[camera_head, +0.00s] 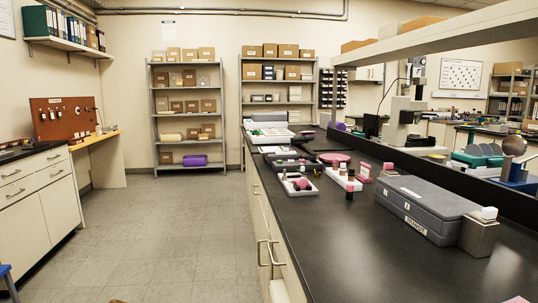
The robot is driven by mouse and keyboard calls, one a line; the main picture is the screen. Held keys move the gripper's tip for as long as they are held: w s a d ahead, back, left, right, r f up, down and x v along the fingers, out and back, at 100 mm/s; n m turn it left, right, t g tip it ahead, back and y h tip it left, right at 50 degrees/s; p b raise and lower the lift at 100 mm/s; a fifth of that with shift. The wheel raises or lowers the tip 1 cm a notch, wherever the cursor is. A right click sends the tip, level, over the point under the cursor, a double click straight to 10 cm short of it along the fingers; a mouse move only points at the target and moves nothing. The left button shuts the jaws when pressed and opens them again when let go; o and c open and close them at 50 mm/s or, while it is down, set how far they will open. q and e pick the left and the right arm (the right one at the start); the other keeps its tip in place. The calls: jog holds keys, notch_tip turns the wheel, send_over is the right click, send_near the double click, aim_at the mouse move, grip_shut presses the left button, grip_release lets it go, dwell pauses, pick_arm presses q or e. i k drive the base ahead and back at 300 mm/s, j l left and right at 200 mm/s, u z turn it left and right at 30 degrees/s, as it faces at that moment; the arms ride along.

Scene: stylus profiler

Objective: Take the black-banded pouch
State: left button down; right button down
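I cannot pick out a black-banded pouch for certain at this size. Small pink and dark items lie in a white tray (299,193) on the black bench, too small to identify. Just right of it, a white rack (341,179) holds several small pink-topped and dark pieces. A flat pink round thing (335,157) lies behind them. Neither of my grippers is in view.
The floor (165,235) to the left is open.

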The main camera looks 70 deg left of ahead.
aim_at(272, 150)
jog(key=j+u, duration=0.3)
jog(key=u, duration=0.15)
jog(key=k+j+u, duration=0.1)
jog(key=j+u, duration=0.5)
jog(key=u, duration=0.35)
jog(key=i+j, duration=0.1)
jog(key=j, duration=0.2)
jog(key=i+j+u, duration=0.1)
jog(key=j, duration=0.25)
jog(key=i+j, duration=0.1)
jog(key=j, duration=0.2)
jog(key=i+j+u, duration=0.1)
jog(key=j, duration=0.25)
